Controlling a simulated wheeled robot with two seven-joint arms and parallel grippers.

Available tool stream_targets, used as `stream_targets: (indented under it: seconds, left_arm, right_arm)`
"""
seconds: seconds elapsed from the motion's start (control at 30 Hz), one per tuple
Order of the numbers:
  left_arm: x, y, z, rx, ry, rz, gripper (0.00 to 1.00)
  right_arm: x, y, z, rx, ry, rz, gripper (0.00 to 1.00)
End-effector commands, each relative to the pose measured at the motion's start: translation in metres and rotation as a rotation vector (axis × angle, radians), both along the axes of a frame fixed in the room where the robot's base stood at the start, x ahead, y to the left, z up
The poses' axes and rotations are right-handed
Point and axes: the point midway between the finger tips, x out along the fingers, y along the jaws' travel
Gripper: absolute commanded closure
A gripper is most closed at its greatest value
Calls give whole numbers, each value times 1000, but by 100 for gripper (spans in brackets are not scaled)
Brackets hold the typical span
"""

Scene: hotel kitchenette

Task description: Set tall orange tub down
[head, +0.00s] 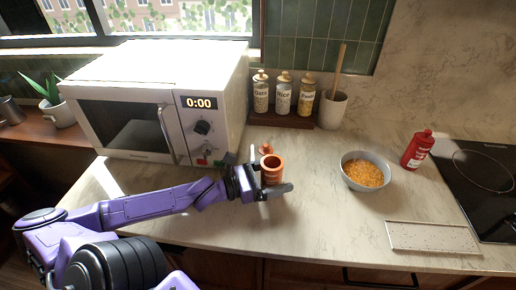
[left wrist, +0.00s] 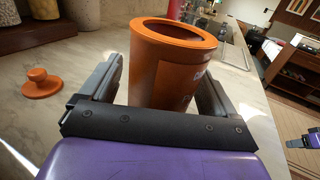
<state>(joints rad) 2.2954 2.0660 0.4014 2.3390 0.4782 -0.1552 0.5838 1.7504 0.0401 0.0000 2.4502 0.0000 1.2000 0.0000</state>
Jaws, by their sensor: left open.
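The tall orange tub (head: 272,171) stands upright, apparently on the counter, its top open and uncovered. My left gripper (head: 270,180) is open, with one finger on each side of the tub. In the left wrist view, the tub (left wrist: 172,68) sits between the spread fingers, and its base is hidden behind the gripper's palm. A small orange lid with a knob (head: 265,149) lies on the counter just behind the tub; the lid (left wrist: 41,84) also shows in the left wrist view. A small purple and dark part (left wrist: 305,141), seemingly of my right arm, shows at that view's right edge.
A white microwave (head: 160,105) stands left of the tub. Several jars (head: 283,95) and a utensil crock (head: 332,108) stand behind. A bowl of orange food (head: 364,172), a red bottle (head: 417,150), a speckled board (head: 433,237) and a cooktop (head: 485,190) are right. Counter between tub and bowl is clear.

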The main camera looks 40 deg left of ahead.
Motion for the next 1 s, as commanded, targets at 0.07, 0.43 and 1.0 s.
stream_targets:
  seconds: [0.07, 0.43, 1.0]
  left_arm:
    - [-8, 5, -1, -1, 6, 2, 10]
    - [-60, 39, -1, 2, 8, 3, 10]
    - [-97, 62, 0, 1, 0, -1, 10]
  right_arm:
    - [0, 0, 2, 0, 0, 0, 56]
    - [0, 0, 12, 0, 0, 0, 56]
    - [0, 0, 14, 0, 0, 0, 56]
